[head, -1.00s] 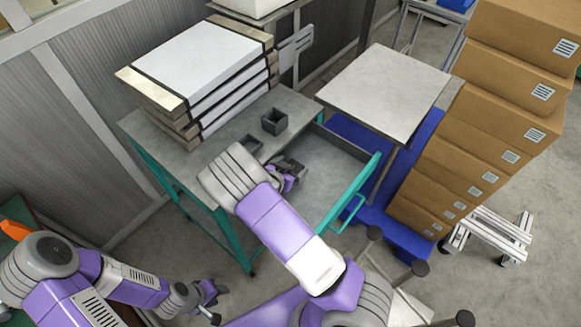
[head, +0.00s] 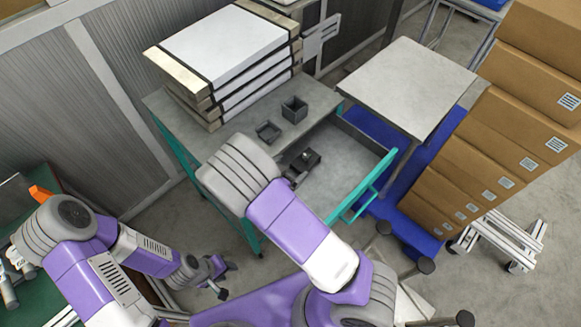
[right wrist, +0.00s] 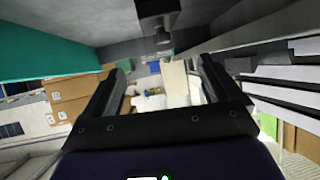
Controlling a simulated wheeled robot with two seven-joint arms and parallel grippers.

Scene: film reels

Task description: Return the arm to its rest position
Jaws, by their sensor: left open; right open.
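My right arm (head: 287,215) reaches up over the front of the grey workbench (head: 185,105), beside its open drawer (head: 335,165). My left gripper (head: 222,280) is open and empty, low over the floor at the lower left.
A grey-topped table (head: 408,85), brown cartons (head: 480,150) and a blue platform (head: 415,235) stand to the right.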

